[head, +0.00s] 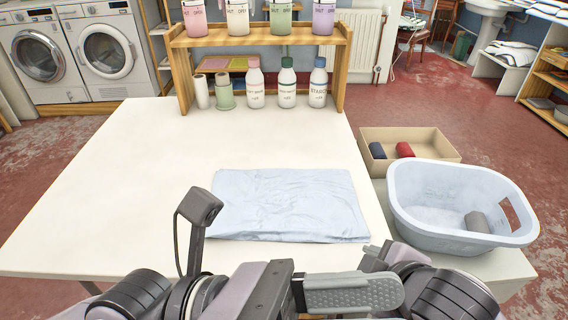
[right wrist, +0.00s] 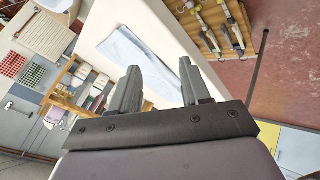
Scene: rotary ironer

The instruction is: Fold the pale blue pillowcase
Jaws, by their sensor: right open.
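The pale blue pillowcase (head: 288,203) lies on the white table (head: 130,185) near its front edge. It is a flat, lightly wrinkled rectangle, wider than it is deep; I cannot tell how many layers it has. My left gripper (head: 350,292) is at the bottom of the head view, in front of the pillowcase and apart from it. One textured finger pad shows, so its opening is unclear. My right gripper (right wrist: 159,67) is open and empty in the right wrist view, with the pillowcase (right wrist: 128,48) beyond its fingers. In the head view the right fingers are mostly hidden.
A light blue basket (head: 405,215) holding a grey roll (head: 477,222) stands right of the pillowcase. Behind it is a beige box (head: 440,150) with dark blue and red rolls. A wooden shelf (head: 183,70) with bottles stands at the table's back. The table's left side is clear.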

